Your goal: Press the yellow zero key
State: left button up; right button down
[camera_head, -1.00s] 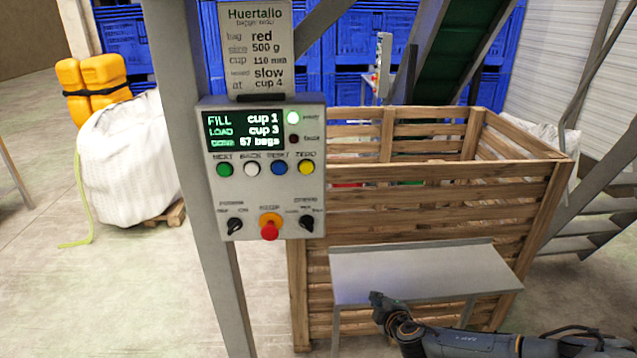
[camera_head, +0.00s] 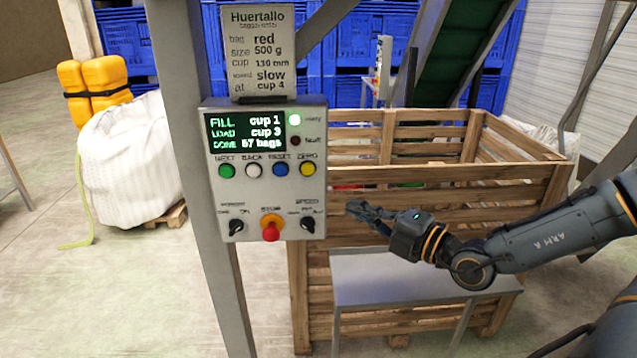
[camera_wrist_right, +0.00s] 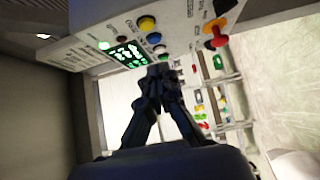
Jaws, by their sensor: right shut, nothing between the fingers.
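The yellow zero key (camera_head: 308,169) is the rightmost of the row of round keys on the grey control box (camera_head: 318,205), under the label ZERO. In the right wrist view the yellow key (camera_wrist_right: 147,24) shows above the fingertips, apart from them. My right gripper (camera_head: 354,208) is shut and empty, to the right of the box and lower than the key, pointing left. Its fingers (camera_wrist_right: 158,72) meet at the tips in the wrist view. My left gripper is not in view.
Blue (camera_head: 280,169), white (camera_head: 253,170) and green (camera_head: 227,171) keys sit left of the yellow one. A red stop button (camera_head: 271,230) and dark knobs lie below. A wooden crate (camera_head: 450,190) and a grey shelf (camera_head: 400,282) stand behind and below my right arm.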

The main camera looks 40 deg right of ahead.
aim_at(318, 183)
jog(key=shift+s+a+r, duration=0.15)
jog(key=shift+w+d+p+x, duration=0.1)
jog(key=shift+d+p+x, duration=0.35)
jog(key=shift+x, duration=1.7)
jog(key=shift+w+d+p+x, duration=0.1)
jog(key=shift+d+p+x, duration=0.35)
jog(key=shift+x, duration=1.7)
jog(key=shift+w+d+p+x, duration=0.1)
jog(key=shift+d+p+x, duration=0.3)
jog(key=shift+x, duration=1.75)
jog(key=shift+d, duration=0.1)
